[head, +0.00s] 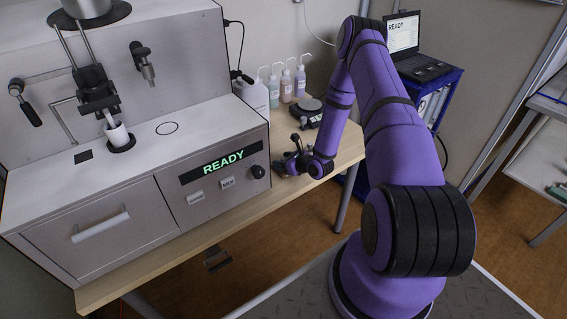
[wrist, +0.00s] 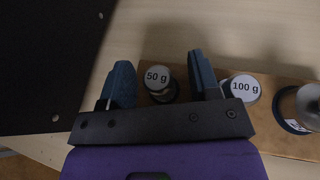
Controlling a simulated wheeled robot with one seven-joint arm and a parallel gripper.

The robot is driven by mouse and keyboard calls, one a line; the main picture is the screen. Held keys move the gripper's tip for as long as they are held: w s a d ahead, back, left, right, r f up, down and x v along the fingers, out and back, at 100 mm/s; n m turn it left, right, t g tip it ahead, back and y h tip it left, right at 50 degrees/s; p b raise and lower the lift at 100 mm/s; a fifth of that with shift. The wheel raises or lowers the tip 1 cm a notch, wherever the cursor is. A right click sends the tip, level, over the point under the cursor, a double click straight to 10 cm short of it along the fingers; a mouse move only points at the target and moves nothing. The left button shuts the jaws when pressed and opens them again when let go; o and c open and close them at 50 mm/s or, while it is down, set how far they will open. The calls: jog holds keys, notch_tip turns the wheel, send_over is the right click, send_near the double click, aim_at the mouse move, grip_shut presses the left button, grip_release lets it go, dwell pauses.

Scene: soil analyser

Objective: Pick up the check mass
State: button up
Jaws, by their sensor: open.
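In the wrist view, a metal mass marked "50 g" (wrist: 157,77) sits in a wooden holder (wrist: 185,68), between the two blue fingers of my gripper (wrist: 160,60). The fingers are open, with gaps visible on both sides of the mass. A second mass marked "100 g" (wrist: 245,88) stands just right of the right finger. A third, larger metal mass (wrist: 309,104) is cut off at the right edge, its label unreadable. None is labelled as the check mass. In the head view my gripper (head: 290,163) is low over the bench beside the analyser; the masses cannot be made out there.
The analyser (head: 215,180) reads READY and stands left of my gripper. A balance-like device (head: 308,110) and several bottles (head: 286,85) stand behind it. In the wrist view a dark panel (wrist: 50,60) fills the upper left. Bare bench (head: 345,150) lies to the right.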

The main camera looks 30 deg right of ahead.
jog(key=shift+c, duration=0.3)
grip_shut()
jog(key=shift+r, duration=0.1)
